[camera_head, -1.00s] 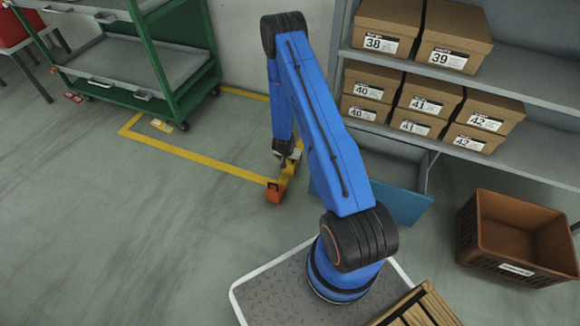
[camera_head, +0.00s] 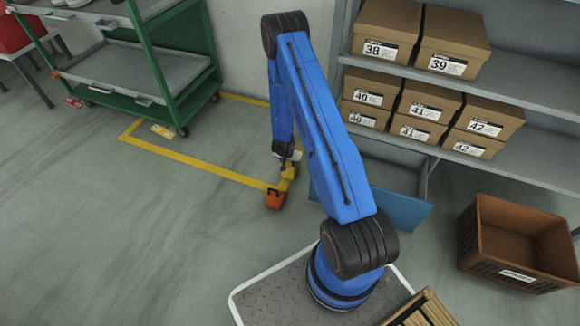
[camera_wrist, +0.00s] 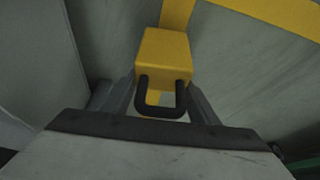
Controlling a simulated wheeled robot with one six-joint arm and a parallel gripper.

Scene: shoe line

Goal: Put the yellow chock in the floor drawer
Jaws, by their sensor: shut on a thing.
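The yellow chock (camera_wrist: 163,50) is a yellow block with a black handle loop, seen close in the wrist view. My gripper (camera_wrist: 162,98) is shut on it at the handle. In the head view my gripper (camera_head: 287,158) points down near the floor, and the chock (camera_head: 289,172) shows small below it; whether it touches the floor I cannot tell. The floor drawer (camera_head: 402,208) has a blue front and is pulled out under the shelf, to the right of the chock. My arm hides part of it.
An orange block (camera_head: 275,199) with a dark handle stands on the floor just below the chock. Yellow tape (camera_head: 205,165) marks the floor. A brown crate (camera_head: 517,245) is at right, shelves with shoe boxes (camera_head: 412,103) above, and a green cart (camera_head: 150,60) at left.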

